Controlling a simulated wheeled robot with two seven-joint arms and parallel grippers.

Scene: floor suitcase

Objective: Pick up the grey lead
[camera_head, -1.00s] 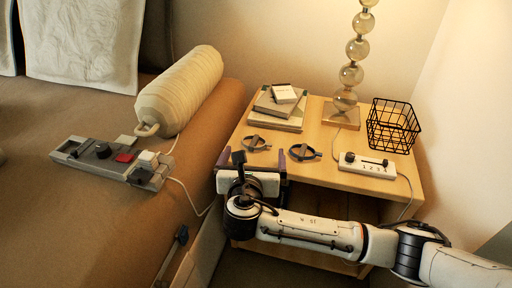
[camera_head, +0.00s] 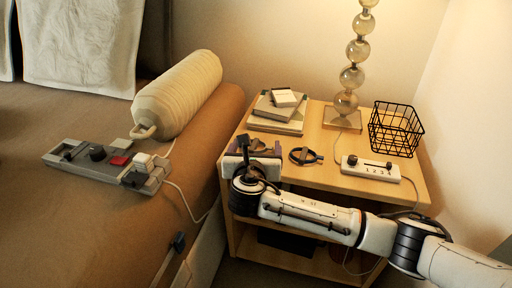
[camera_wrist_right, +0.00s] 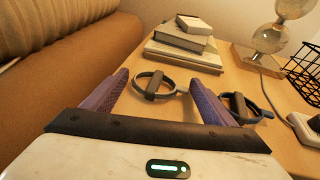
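Two ring-shaped coiled leads lie on the wooden bedside table. The left one, with a grey band and grey end, looks like the grey lead (camera_wrist_right: 155,86); in the head view my right gripper mostly covers it. The other lead (camera_head: 305,156) has bluish ends and lies to its right; it also shows in the wrist view (camera_wrist_right: 243,107). My right gripper (camera_head: 258,148) is low over the table's left front. In the wrist view its purple fingers (camera_wrist_right: 159,78) are open, with the grey lead between and just beyond them. My left gripper is out of view.
Stacked books (camera_head: 278,112) lie behind the leads. A lamp (camera_head: 342,118), wire basket (camera_head: 394,130) and white switched strip (camera_head: 370,168) stand farther right. The bed, left, holds a bolster (camera_head: 180,95) and grey control panel (camera_head: 85,162). Free tabletop shows around the right-hand lead.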

